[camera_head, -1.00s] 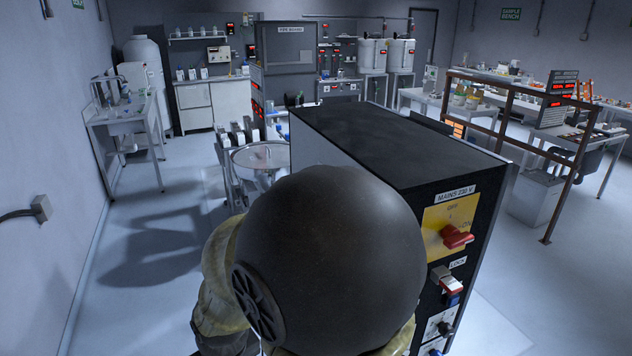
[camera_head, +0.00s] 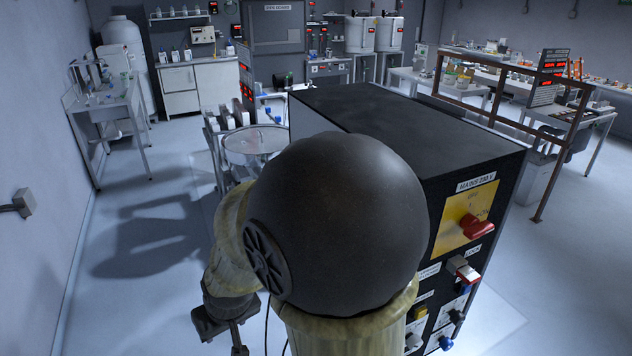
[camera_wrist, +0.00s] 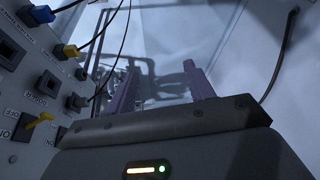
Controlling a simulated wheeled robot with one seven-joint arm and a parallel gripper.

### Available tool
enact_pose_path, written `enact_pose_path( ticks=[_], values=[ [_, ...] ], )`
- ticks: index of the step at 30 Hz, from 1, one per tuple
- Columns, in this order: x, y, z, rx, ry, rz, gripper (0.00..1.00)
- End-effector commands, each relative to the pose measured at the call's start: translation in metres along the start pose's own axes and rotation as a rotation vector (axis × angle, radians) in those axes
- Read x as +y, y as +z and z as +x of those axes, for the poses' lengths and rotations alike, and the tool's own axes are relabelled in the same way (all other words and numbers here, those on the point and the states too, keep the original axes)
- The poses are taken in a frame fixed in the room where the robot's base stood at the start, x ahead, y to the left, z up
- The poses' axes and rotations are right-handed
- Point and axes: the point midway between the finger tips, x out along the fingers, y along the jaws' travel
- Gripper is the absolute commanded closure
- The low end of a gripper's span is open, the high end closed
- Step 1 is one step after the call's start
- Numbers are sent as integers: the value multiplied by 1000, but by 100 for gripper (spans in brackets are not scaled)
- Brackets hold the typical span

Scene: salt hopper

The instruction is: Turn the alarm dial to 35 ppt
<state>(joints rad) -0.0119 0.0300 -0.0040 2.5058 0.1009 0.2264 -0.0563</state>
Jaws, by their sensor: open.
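I cannot pick out the alarm dial or any ppt scale in either view. A black cabinet (camera_head: 400,120) carries a control panel on its right face in the head view, largely hidden low down by my arm. In the wrist view a grey panel (camera_wrist: 22,85) runs along the left, with several dark knobs or sockets, blue and yellow plugs, and a yellow switch (camera_wrist: 40,118) by ON/OFF lettering. My gripper (camera_wrist: 162,92) is open, its two fingers apart with nothing between them, to the right of that panel. Its wrist end shows at the lower left of the head view.
A red mains switch (camera_head: 478,228) sits on a yellow plate on the cabinet. Black cables hang near the fingers in the wrist view. A round clear-topped vessel (camera_head: 255,142) stands behind my arm. A brown railing (camera_head: 575,135) is at the right; open floor (camera_head: 150,280) lies at the left.

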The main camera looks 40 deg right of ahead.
Motion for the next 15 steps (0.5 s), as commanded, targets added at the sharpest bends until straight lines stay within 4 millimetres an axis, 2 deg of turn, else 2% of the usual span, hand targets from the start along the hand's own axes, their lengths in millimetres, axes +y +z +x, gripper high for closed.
enact_pose_path(
  ticks=[1,5,6,9,12,15],
  values=[
    [-3,-24,4,75,-8,17,47],
    [-4,-102,6,324,-1,85,47],
    [-2,-127,3,407,13,109,47],
    [11,-183,-8,602,73,176,47],
    [30,-228,-24,779,165,252,47],
    [53,-261,-41,929,290,336,47]
  ],
)
